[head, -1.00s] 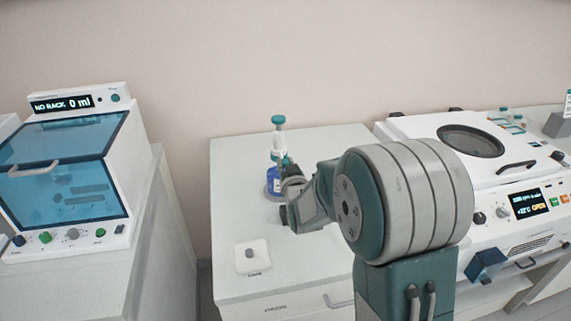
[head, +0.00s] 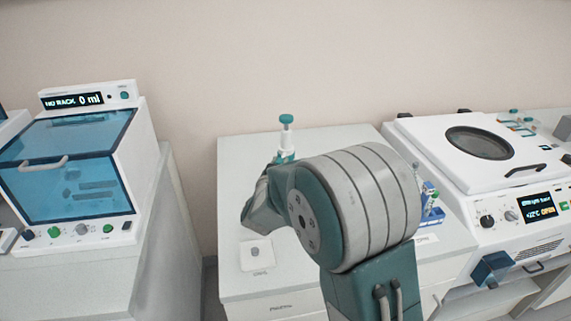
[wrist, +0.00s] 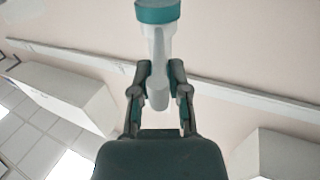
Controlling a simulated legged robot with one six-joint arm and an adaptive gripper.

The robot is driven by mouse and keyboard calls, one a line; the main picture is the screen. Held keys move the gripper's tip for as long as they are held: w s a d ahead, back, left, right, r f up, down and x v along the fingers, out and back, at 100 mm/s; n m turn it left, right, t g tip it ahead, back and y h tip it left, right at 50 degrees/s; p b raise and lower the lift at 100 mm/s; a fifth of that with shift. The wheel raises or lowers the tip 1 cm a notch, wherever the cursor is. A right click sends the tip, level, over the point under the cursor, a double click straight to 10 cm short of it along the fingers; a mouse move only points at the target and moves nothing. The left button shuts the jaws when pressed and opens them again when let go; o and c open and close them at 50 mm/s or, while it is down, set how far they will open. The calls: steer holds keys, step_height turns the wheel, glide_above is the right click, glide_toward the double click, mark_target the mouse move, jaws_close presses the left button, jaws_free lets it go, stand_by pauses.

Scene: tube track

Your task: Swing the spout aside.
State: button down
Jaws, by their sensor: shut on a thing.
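The bottle-top dispenser shows in the head view as a white upright stem (head: 286,137) with a teal cap (head: 286,119), at the back of the white bench. Its lower part and bottle are hidden behind my arm. In the wrist view, the white spout (wrist: 157,92) hangs down below the teal cap (wrist: 158,12). My gripper (wrist: 160,69) has one finger on each side of the spout and is shut on it. In the head view, my arm hides the gripper's fingers.
A white pad with a grey knob (head: 256,252) lies at the bench's front left. A blue rack (head: 431,208) stands right of my arm. A centrifuge (head: 480,168) is at the right, and a blue-windowed cabinet (head: 70,165) at the left, across a gap.

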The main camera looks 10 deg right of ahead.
steer(key=shift+w+a+m+g+h, duration=0.55)
steer(key=shift+a+m+g+h, duration=0.15)
steer(key=shift+m+g+h, duration=0.55)
steer(key=shift+w+a+m+g+h, duration=0.6)
steer(key=shift+m+g+h, duration=0.3)
steer(key=shift+h, duration=0.5)
steer(key=shift+w+a+m+g+h, duration=0.45)
steer(key=shift+a+m+g+h, duration=0.4)
steer(key=shift+m+h, duration=0.4)
steer(key=shift+d+r+g, duration=0.1)
steer(key=shift+g, duration=0.2)
steer(key=c, duration=0.6)
jaws_free()
steer(key=shift+w, duration=0.1)
steer(key=v, duration=1.2)
steer(key=shift+a+f, duration=0.2)
steer(key=shift+f, duration=0.15)
